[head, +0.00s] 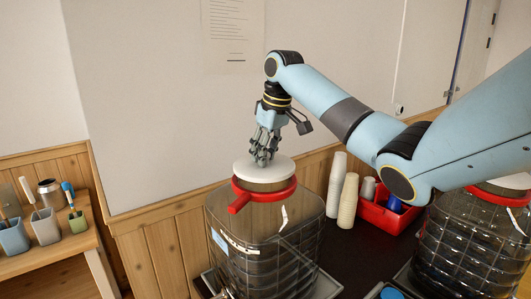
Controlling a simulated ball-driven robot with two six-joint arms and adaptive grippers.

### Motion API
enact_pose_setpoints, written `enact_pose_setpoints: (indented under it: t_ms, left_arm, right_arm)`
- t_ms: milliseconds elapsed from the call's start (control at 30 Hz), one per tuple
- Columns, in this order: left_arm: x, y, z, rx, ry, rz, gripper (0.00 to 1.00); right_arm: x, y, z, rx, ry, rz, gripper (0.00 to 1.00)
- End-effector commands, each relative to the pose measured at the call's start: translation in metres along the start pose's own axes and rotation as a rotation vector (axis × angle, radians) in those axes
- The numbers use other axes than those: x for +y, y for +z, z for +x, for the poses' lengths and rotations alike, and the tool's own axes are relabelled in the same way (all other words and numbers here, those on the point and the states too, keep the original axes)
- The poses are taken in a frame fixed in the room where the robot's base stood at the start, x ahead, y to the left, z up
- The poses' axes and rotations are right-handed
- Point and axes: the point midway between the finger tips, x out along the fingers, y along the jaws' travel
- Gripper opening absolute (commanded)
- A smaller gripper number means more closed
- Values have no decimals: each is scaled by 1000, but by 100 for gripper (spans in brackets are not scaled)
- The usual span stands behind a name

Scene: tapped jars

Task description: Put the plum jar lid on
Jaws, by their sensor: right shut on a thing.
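A large square-shouldered clear jar (262,240) with a dark tint and a small label stands in the middle. A red collar with a side handle (240,203) goes around its neck. A round white lid (264,175) is over the jar's mouth, level or nearly so. I cannot tell whether it is fully seated. My right gripper (263,160) points down and is shut on the top middle of the lid; the fingers hide the part they grip. No plum colour or readable name shows on the jar. My left gripper is not in view.
A second dark jar (470,245) with a red collar (495,195) stands at the right, partly behind my right arm. Cup stacks (348,200) and a red bin (378,215) stand behind. A wooden shelf (45,258) with small pots is at the left.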

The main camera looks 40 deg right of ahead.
Motion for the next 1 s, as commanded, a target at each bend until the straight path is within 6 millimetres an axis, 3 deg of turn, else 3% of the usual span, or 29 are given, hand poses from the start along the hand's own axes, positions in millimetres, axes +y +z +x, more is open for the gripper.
enact_pose_setpoints:
  t_ms: [133,167,333,667,767,1000]
  left_arm:
    - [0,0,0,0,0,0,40]
    - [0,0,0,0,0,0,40]
    - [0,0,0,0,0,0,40]
    - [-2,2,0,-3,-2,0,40]
    - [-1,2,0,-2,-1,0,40]
    - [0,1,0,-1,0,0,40]
  right_arm:
    - [0,0,0,1,0,0,0]
    - [0,0,0,1,0,0,33]
    - [0,0,0,1,0,0,55]
    - [0,0,-4,1,1,0,56]
    - [1,-1,-15,3,2,0,56]
    - [1,-1,-68,4,4,-1,56]
